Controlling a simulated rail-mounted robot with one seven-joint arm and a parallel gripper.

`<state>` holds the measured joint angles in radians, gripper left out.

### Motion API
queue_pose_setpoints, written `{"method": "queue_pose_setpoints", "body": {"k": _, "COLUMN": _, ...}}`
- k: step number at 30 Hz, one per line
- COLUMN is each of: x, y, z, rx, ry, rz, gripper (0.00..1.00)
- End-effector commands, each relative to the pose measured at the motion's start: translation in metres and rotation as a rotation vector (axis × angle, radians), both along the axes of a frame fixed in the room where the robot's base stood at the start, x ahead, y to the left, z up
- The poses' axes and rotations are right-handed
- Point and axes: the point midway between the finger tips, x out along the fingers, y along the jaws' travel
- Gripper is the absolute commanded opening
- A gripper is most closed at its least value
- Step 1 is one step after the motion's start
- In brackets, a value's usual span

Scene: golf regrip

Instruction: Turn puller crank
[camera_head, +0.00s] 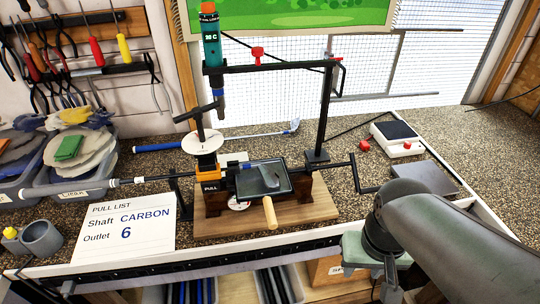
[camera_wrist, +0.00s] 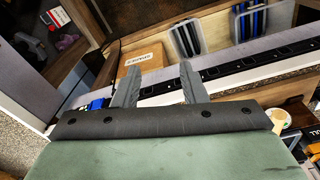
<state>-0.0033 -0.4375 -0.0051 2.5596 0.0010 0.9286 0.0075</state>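A shaft (camera_head: 150,180) runs into the puller from the left. My gripper (camera_head: 388,287) is at the lower right, in front of the bench edge and apart from the crank. In the wrist view my gripper (camera_wrist: 157,86) has its two fingers apart with nothing between them. The crank does not show there.
A scale (camera_head: 397,138) and a grey plate (camera_head: 424,178) lie to the right. A pull list card (camera_head: 125,225) reads CARBON, outlet 6. Bins (camera_head: 278,285) sit below the bench.

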Motion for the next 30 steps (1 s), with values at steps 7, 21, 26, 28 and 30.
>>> {"method": "queue_pose_setpoints", "body": {"k": 7, "x": 0.023, "y": -0.003, "z": 0.006, "rx": 0.016, "ry": 0.0, "rz": -0.083, "gripper": 0.39}}
{"method": "queue_pose_setpoints", "body": {"k": 21, "x": 0.236, "y": -0.077, "z": 0.077, "rx": 0.133, "ry": 0.015, "rz": -1.052, "gripper": 0.39}}
{"method": "queue_pose_setpoints", "body": {"k": 26, "x": 0.266, "y": -0.093, "z": 0.088, "rx": 0.144, "ry": 0.012, "rz": -1.235, "gripper": 0.39}}
{"method": "queue_pose_setpoints", "body": {"k": 28, "x": 0.272, "y": -0.097, "z": 0.091, "rx": 0.146, "ry": 0.01, "rz": -1.273, "gripper": 0.39}}
{"method": "queue_pose_setpoints", "body": {"k": 30, "x": 0.274, "y": -0.098, "z": 0.091, "rx": 0.147, "ry": 0.011, "rz": -1.29, "gripper": 0.39}}
